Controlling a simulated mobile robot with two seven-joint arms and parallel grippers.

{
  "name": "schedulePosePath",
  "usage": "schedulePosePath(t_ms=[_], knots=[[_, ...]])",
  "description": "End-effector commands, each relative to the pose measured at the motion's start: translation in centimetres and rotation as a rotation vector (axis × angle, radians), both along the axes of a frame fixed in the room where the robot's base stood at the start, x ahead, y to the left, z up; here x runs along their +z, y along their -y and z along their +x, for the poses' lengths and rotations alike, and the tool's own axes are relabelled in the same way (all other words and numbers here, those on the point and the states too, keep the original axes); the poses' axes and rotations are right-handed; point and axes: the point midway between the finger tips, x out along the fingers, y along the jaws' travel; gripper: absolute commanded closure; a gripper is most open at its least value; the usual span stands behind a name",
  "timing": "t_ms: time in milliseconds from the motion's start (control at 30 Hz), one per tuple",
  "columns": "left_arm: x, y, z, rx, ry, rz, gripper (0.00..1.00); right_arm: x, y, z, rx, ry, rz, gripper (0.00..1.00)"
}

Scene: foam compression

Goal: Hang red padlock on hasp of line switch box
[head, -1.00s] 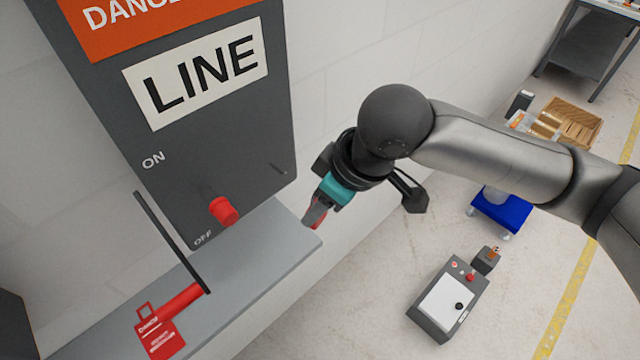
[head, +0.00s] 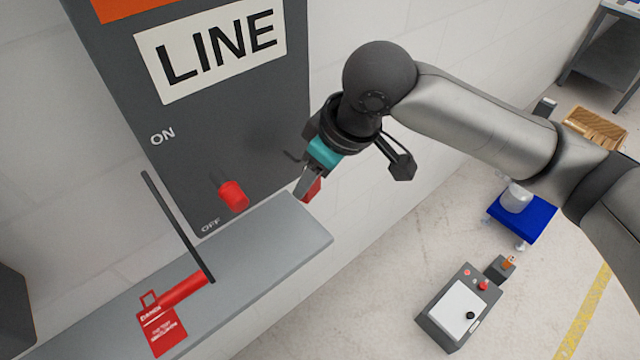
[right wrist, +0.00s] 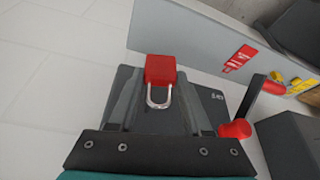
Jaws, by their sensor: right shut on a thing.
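The grey line switch box (head: 215,120) stands against the wall, with a LINE label, ON and OFF marks and a red knob (head: 233,195). My right gripper (head: 308,188) is at the box's lower right edge, above the ledge, shut on the red padlock (head: 313,190). In the right wrist view the padlock (right wrist: 160,69) sits between the fingertips, its silver U-shaped shackle (right wrist: 158,98) pointing back toward the palm. A small dark bent piece (head: 292,156), possibly the hasp, shows just left of the gripper. I cannot tell whether the padlock touches it. My left gripper is out of view.
A grey ledge (head: 265,240) runs below the box. A red danger tag (head: 160,330) lies on it, beside a dark bar (head: 178,228) with a red grip (head: 183,290). On the floor are a control box (head: 455,310) and a blue cart (head: 525,215).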

Motion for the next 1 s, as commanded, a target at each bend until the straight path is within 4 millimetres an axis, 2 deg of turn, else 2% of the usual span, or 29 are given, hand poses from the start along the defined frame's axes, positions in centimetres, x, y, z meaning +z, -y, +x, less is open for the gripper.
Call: schedulePosePath(t_ms=[500,600,1000], knots=[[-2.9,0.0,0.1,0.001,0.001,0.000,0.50,-0.5,-1.8,2.4,0.001,0.001,0.002,1.00],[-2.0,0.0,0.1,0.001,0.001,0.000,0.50,-0.5,-2.1,2.7,0.000,-0.003,0.001,1.00],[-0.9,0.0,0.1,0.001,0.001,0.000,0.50,-1.1,-2.5,3.3,0.001,-0.001,0.002,1.00]])
